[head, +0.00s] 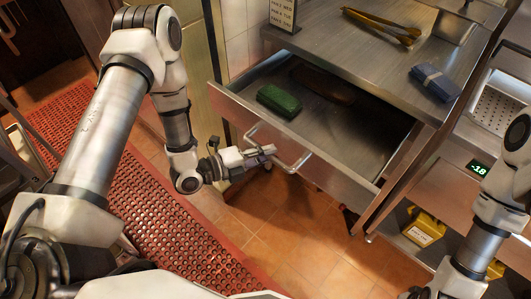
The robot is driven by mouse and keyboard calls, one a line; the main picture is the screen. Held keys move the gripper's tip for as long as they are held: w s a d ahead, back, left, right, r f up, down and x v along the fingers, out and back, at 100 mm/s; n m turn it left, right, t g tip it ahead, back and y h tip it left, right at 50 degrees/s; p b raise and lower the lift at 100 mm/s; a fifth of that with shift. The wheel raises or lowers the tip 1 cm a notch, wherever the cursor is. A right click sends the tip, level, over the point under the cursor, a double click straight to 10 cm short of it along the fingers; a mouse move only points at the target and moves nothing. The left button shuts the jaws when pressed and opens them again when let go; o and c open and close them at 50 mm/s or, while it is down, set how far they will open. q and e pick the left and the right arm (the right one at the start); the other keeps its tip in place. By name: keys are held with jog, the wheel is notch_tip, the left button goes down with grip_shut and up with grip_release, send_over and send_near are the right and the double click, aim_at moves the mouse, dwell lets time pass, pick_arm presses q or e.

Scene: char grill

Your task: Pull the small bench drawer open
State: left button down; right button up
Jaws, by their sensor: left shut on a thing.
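The small bench drawer (335,176) is pulled out from under the steel bench, and its inside shows. A green box (279,101) and a dark brown item (322,86) lie inside it. The drawer's bar handle (293,167) is on its front. My left gripper (266,152) is shut on the handle, in front of the drawer. My right arm shows at the right edge, but its gripper is not in view.
The bench top (345,48) holds brass tongs (382,25), a blue-grey wrapped bundle (435,83) and a small sign (283,13). A yellow box (424,228) sits low at right. A red perforated mat (160,238) covers the floor at left.

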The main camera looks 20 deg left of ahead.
pick_arm(q)
jog(key=c, duration=1.1)
grip_release()
jog(key=shift+d, duration=0.1)
jog(key=v, duration=1.2)
